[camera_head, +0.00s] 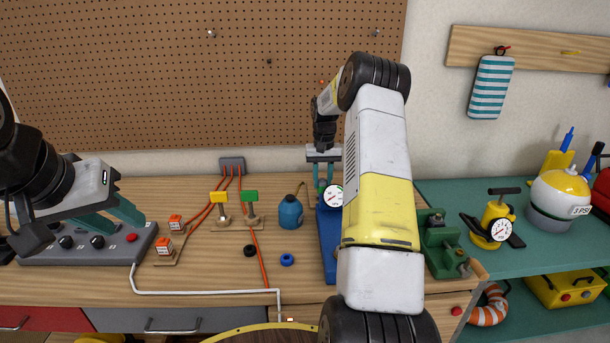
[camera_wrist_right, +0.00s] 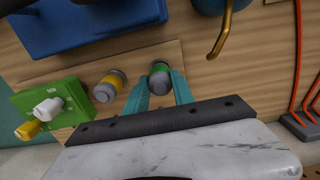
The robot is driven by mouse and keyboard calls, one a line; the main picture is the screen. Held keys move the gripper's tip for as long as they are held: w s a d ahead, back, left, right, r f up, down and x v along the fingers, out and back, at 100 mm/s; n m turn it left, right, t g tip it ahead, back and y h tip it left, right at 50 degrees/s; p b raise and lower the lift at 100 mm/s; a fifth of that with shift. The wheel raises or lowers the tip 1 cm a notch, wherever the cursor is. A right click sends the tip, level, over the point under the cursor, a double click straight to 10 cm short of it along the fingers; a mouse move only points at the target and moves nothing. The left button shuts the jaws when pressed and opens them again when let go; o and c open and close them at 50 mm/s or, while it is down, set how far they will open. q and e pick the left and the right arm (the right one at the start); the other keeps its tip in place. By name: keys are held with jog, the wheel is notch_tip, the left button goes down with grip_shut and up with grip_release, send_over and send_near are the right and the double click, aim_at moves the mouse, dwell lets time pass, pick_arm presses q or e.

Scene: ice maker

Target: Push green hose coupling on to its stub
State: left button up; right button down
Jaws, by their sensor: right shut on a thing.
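The green-banded hose coupling (camera_wrist_right: 160,80), grey with a green ring, is between the teal fingers of my right gripper (camera_wrist_right: 158,94) in the right wrist view. The gripper is shut on it. I cannot tell whether the coupling touches the wood beneath. A similar yellow-banded coupling (camera_wrist_right: 109,86) is just left of it. A green block (camera_wrist_right: 50,108) with a white stub (camera_wrist_right: 47,109) and a yellow stub (camera_wrist_right: 28,130) is further left. In the head view my right gripper (camera_head: 323,178) is behind the gauge, its grip partly hidden. My left gripper (camera_head: 112,216) appears open and empty over the grey control box.
A blue gauge stand (camera_head: 330,240) is close to my right gripper, with a blue bottle (camera_head: 290,212) to its left. A grey control box (camera_head: 75,252), red hoses (camera_head: 262,262) and a green vise (camera_head: 440,243) also occupy the bench. Bare wood (camera_head: 200,278) lies in front.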

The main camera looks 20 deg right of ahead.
jog(key=shift+f, duration=0.45)
jog(key=c, duration=1)
grip_release()
notch_tip(320, 180, up, 8)
jog(key=shift+f, duration=0.1)
